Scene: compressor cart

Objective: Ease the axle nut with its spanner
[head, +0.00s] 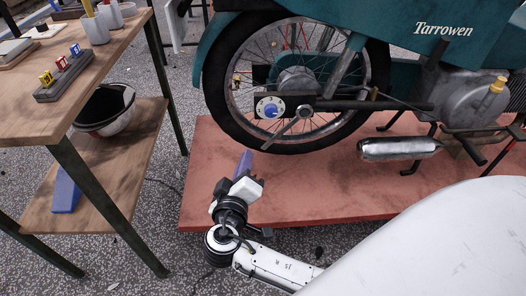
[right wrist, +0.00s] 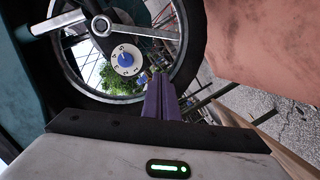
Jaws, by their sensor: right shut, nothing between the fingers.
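The spanner (head: 288,130) sits with its ring end around the axle nut (head: 305,112) at the rear wheel of the green motorcycle (head: 240,40). Its handle slants down and left. My left gripper is not in view.
A white dial with a blue centre (head: 269,107) is beside the nut. The motorcycle stands over a red platform (head: 215,180). A silver exhaust (head: 400,149) lies to the right. A wooden bench (head: 120,60) with cups, coloured blocks and a helmet (head: 105,110) stands left.

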